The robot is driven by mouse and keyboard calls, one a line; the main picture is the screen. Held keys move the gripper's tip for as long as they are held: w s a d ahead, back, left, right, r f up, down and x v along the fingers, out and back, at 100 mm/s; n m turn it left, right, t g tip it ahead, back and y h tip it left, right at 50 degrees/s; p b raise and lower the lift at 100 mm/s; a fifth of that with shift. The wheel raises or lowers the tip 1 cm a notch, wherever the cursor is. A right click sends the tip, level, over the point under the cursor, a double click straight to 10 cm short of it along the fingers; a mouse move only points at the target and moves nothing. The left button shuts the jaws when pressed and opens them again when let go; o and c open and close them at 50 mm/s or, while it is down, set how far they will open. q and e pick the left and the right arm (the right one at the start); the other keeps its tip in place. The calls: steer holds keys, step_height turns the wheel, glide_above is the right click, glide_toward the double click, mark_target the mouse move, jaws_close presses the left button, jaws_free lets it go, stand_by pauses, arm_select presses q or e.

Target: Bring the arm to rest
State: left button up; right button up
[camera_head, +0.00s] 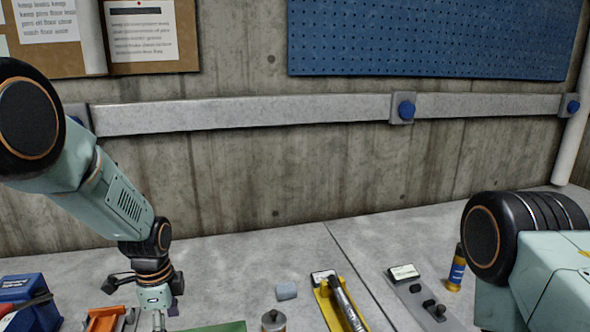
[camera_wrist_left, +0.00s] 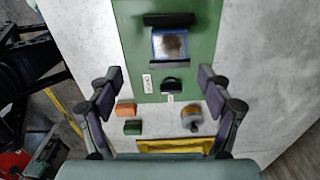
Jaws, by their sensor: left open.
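My left arm comes in from the left in the head view and bends down toward the bench. Its gripper (camera_head: 145,290) hangs over the bench's left part; the lower end is partly cut off by the frame. In the left wrist view my left gripper (camera_wrist_left: 160,82) has its two fingers wide apart with nothing held between them. Below it, beyond the fingers, is a green panel (camera_wrist_left: 132,60). My right arm shows only as a thick link at the right of the head view, and its gripper is out of view.
The bench (camera_head: 250,262) holds a blue box (camera_head: 25,290), an orange item (camera_head: 105,318), a small grey block (camera_head: 286,291), a metal cylinder (camera_head: 273,321), a yellow tray (camera_head: 326,305), a grey plate (camera_head: 425,308) and a blue-and-yellow cylinder (camera_head: 456,270). A concrete wall (camera_head: 250,170) stands behind.

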arm_select(q)
step_height(320, 180, down, 8)
steer(key=shift+w+r, duration=0.1)
steer(key=shift+r, duration=0.15)
steer(key=shift+f, duration=0.75)
steer(key=shift+p, duration=0.3)
